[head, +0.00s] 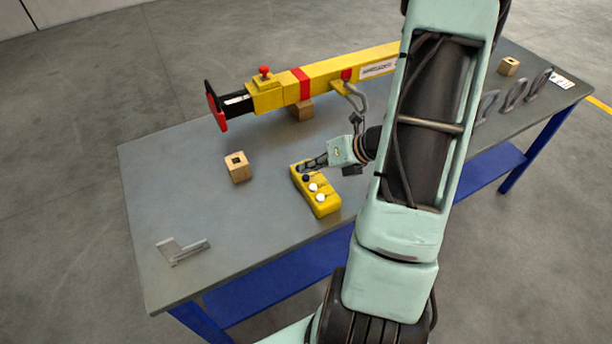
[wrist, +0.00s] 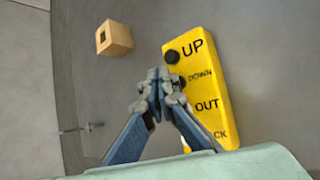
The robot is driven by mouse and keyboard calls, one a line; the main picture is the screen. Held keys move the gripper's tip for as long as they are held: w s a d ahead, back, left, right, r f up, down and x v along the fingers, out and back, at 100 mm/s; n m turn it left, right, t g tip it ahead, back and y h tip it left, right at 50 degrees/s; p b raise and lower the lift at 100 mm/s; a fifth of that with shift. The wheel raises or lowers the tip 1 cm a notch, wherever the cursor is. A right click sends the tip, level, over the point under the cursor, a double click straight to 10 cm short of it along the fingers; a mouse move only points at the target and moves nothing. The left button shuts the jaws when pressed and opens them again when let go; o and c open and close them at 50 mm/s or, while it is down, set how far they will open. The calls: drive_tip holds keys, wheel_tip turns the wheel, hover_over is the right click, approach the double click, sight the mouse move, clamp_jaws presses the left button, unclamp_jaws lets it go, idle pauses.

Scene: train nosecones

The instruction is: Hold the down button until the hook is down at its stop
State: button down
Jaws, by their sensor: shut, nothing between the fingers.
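The yellow button box (head: 326,208) lies on the table below the boom. In the wrist view the yellow box (wrist: 215,88) reads UP, DOWN, OUT and a partly covered word ending in CK. The black UP button (wrist: 171,56) is clear. The black down button (wrist: 182,83) is partly hidden by my fingertips. My gripper (wrist: 166,86) is shut and empty, its tips at the down button's left edge; I cannot tell whether they touch it. In the head view my gripper (head: 308,164) is over the box's far end. A grey hook-like part (head: 355,98) hangs below the yellow boom.
The yellow boom (head: 322,76) with red bands crosses the table behind the box. A wooden block (head: 238,168) with a hole stands left of the box. A grey bracket (head: 182,250) lies front left. Grey shackles (head: 512,95) stand at the right. The table's left part is mostly clear.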

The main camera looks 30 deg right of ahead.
idle(0.5)
drive_tip(key=shift+f+b, duration=0.35)
drive_tip(key=shift+f, duration=0.1)
